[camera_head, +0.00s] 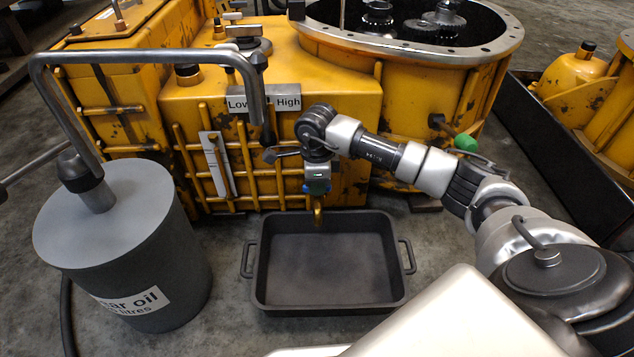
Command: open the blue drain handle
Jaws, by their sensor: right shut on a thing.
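My right gripper (317,170) reaches in from the right and points down at the front of the yellow transmission housing (345,98). It is shut on the blue drain handle (318,187), of which only a small blue part shows below the gripper. A brass spout (318,216) hangs just beneath, over the back edge of a black drain pan (261,270). The pan looks empty and no oil stream shows. The gripper hides most of the handle, so its angle cannot be told. My left gripper is not in view.
A grey gear oil drum (120,240) with a bent pipe (150,56) stands at the left. A Low/High plate (264,101) and a white gauge strip (215,163) are on the housing. A green knob (465,142) is near my right arm. A black tray (540,135) lies at the right.

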